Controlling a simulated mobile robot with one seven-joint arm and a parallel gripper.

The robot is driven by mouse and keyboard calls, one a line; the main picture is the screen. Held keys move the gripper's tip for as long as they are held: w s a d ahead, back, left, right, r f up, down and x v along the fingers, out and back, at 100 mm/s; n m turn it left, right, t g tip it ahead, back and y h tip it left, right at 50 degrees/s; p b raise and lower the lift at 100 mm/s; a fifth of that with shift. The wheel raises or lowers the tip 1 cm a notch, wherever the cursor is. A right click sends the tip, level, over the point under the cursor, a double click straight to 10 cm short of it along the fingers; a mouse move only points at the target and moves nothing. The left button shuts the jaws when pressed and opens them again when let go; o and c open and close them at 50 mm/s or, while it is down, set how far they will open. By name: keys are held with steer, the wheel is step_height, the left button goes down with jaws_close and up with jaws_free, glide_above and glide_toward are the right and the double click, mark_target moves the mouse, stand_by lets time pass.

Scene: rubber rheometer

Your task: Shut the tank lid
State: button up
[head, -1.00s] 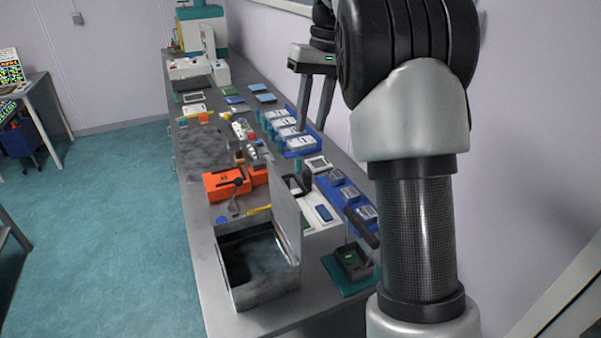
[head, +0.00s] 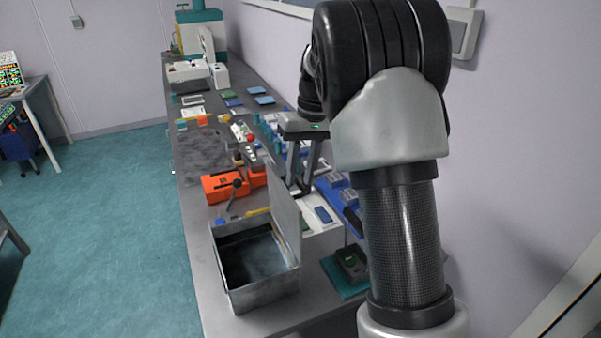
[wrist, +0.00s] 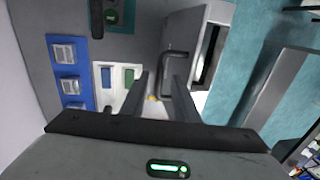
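The tank (head: 255,290) is an open grey metal box near the front of the bench. Its lid (head: 285,215) stands upright along the tank's right side, so the tank is open. In the wrist view the lid (wrist: 186,32) shows as a grey panel with a dark bent handle (wrist: 164,78); the tank opening is just right of it. My gripper (head: 299,190) is behind and to the right of the lid in the head view. In the wrist view my gripper (wrist: 160,80) has its fingers apart, with the handle showing between them. I cannot tell whether they touch it.
A white unit (head: 322,216) with blue and green panels is right of the lid. A blue tray (wrist: 70,92) holds several grey blocks. A dark device on a teal mat (head: 345,280) lies at front right. An orange tool block (head: 222,187) lies behind the tank.

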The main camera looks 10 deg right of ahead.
jaws_close()
